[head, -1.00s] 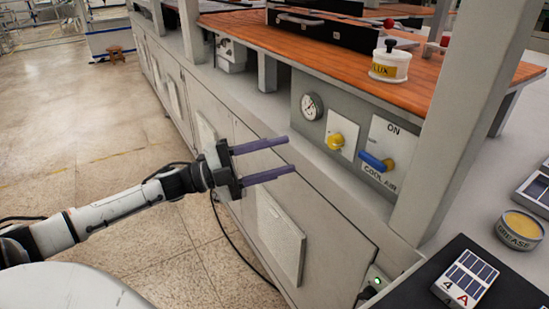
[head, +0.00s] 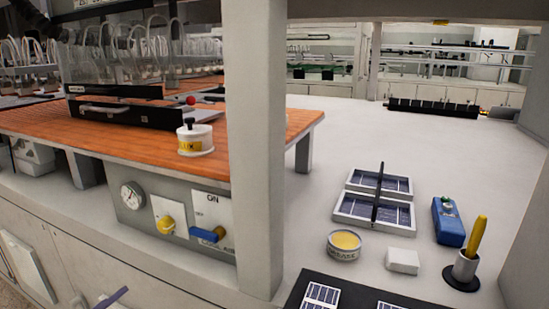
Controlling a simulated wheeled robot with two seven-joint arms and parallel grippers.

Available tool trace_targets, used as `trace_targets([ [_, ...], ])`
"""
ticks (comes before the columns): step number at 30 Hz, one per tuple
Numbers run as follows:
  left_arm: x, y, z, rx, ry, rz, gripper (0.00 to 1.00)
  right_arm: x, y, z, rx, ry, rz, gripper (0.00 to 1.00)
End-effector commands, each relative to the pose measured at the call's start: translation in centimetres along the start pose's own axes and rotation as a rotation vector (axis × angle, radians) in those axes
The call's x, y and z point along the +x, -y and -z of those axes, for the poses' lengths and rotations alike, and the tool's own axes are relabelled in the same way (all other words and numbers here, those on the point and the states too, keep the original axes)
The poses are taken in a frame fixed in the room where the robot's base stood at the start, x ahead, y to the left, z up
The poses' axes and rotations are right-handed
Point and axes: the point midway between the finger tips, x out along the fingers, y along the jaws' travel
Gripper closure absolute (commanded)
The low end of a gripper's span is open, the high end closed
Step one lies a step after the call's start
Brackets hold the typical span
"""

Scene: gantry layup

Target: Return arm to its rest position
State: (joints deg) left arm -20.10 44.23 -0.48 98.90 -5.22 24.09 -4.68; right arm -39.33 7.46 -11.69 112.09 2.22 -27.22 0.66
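Only a purple fingertip of my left gripper (head: 112,298) shows, at the bottom left edge of the head view, in front of the grey cabinet front. The rest of that gripper and its arm are out of frame, so its opening cannot be told. Nothing is seen held at the visible fingertip. My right gripper and arm are not in view.
A grey post (head: 257,150) rises beside the wooden bench top (head: 110,142). The cabinet's control panel (head: 185,222) has a gauge, a yellow knob and a blue lever. The white counter (head: 440,140) holds a grease tin (head: 343,246), blue meter (head: 448,222) and solar-cell tray (head: 374,213).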

Motion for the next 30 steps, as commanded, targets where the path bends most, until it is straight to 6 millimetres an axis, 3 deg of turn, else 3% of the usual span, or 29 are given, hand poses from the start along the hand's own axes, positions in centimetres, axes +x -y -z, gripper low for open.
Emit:
trace_targets([
  [1,-0.8,-4.0,-0.9,-0.12,0.09,-0.004,0.56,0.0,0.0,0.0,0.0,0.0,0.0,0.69],
  [6,-4.3,-16.4,-2.0,-0.474,0.405,-0.051,0.56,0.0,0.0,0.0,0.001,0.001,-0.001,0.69],
  [9,-6.7,-22.9,-0.9,-0.659,0.569,-0.095,0.56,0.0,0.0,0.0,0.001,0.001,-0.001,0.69],
  [13,-9.3,-29.1,1.6,-0.84,0.729,-0.152,0.56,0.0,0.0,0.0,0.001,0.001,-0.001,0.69],
  [15,-10.2,-31.1,2.7,-0.905,0.786,-0.176,0.56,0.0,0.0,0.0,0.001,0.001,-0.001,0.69],
  [19,-11.2,-33.2,4.0,-0.967,0.842,-0.202,0.56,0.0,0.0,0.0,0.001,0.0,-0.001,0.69],
  [30,-11.4,-33.5,4.1,-0.974,0.852,-0.208,0.56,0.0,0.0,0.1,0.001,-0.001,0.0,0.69],
])
